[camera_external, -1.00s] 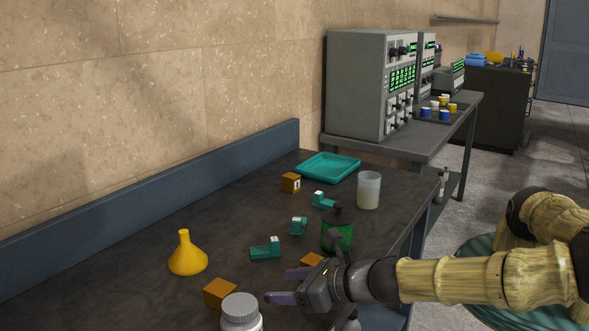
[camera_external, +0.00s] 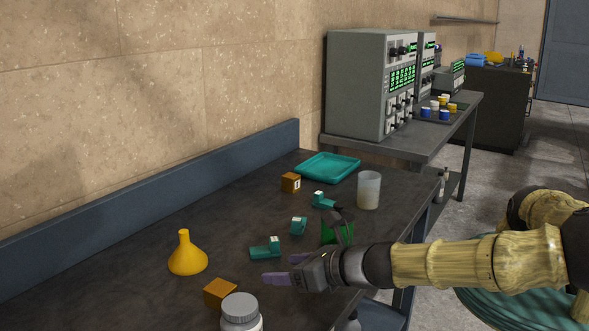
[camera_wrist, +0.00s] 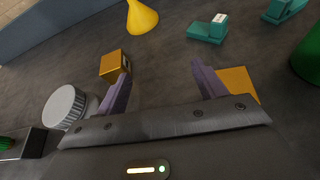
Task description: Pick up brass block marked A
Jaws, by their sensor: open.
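Several brass blocks are in view; I cannot read a letter A on any. One brass block (camera_external: 220,292) lies by the table's near edge, beside the white jar; it shows in the wrist view (camera_wrist: 112,67) just beyond my left finger, a dark mark on its side. A second brass block (camera_wrist: 240,82) is partly hidden behind my right finger and is hidden by my gripper in the external view. A third brass block (camera_external: 290,183) with a pale marked face sits near the tray. My gripper (camera_external: 279,268) is open over the table, with nothing between its fingers (camera_wrist: 158,72).
A white jar with a grey lid (camera_external: 240,314) stands near the first block. A yellow funnel (camera_external: 187,256) is behind it. Several teal parts (camera_external: 265,249), a green container (camera_external: 338,232), a cup (camera_external: 369,190) and a teal tray (camera_external: 328,167) are farther right.

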